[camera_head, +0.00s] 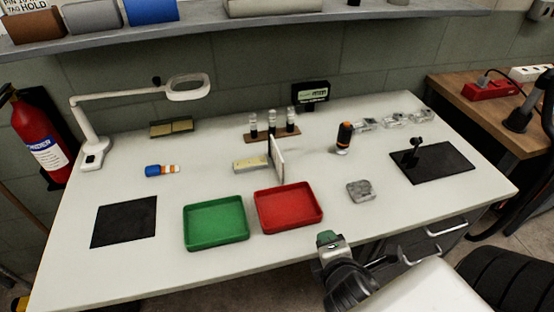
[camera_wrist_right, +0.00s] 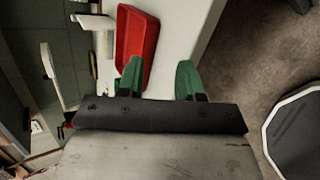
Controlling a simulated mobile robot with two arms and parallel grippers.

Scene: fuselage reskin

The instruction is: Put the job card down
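A white upright card-like panel (camera_head: 278,158), perhaps the job card, stands on the white table behind the red tray (camera_head: 290,208). No gripper touches it. I cannot read any writing on it. My right gripper (camera_head: 328,238) is in front of the table's front edge, right of the red tray. In the right wrist view its two green fingers (camera_wrist_right: 159,82) are apart with nothing between them. The red tray also shows there (camera_wrist_right: 137,48), beyond the fingers. My left gripper is not in view.
A green tray (camera_head: 216,222) and black mat (camera_head: 124,222) lie left of the red tray. A grey piece (camera_head: 360,191), an orange-black tool (camera_head: 344,136) and a black mat (camera_head: 440,165) are right. A lamp (camera_head: 92,150) stands back left. The front right tabletop is clear.

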